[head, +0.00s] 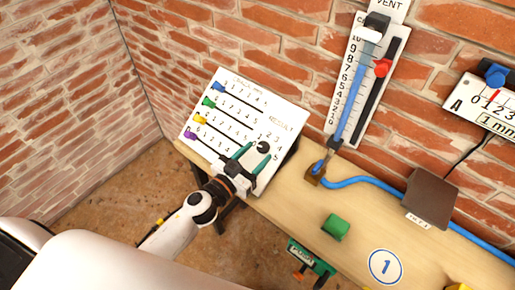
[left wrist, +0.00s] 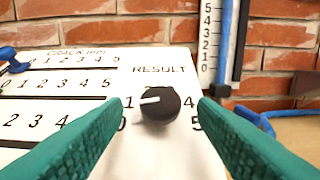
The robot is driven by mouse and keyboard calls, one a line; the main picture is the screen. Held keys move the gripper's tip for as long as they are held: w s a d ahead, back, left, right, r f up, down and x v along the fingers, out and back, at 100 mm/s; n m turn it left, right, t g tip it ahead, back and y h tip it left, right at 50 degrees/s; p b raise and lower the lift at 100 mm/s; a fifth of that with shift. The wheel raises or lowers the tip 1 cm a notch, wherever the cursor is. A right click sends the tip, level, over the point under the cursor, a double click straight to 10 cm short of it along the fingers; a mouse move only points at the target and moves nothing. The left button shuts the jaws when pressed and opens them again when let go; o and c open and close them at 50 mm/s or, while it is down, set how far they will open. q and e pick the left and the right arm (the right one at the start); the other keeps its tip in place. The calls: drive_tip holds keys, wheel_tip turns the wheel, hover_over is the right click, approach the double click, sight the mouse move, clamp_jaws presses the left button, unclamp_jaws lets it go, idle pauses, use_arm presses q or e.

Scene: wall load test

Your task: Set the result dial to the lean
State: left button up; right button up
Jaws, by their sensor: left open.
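The result dial is a black round knob (left wrist: 160,105) with a white pointer, under the word RESULT on a white board (head: 236,88). In the left wrist view its pointer aims left at the 1; the numbers 4 and 5 show at right. The dial (head: 263,147) also shows in the head view. My left gripper (head: 252,160) is open with green fingers, close in front of the dial. In the left wrist view the fingertips flank the dial with gaps on both sides; whether they reach around it, I cannot tell. My right gripper is not in view.
Colored sliders (head: 208,102) line the board's rows. A tall scale (head: 346,92) on the brick wall has a blue tube and a red marker (head: 382,68). A gauge plate marked A (head: 487,106) hangs at right.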

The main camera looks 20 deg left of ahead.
use_arm(q)
drive_tip(key=shift+w+d, duration=0.3)
drive_tip(key=shift+w, duration=0.4)
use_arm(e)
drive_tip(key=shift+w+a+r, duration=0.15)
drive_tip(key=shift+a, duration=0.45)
use_arm(q)
drive_tip(key=c, duration=1)
drive_tip(key=shift+o, duration=0.2)
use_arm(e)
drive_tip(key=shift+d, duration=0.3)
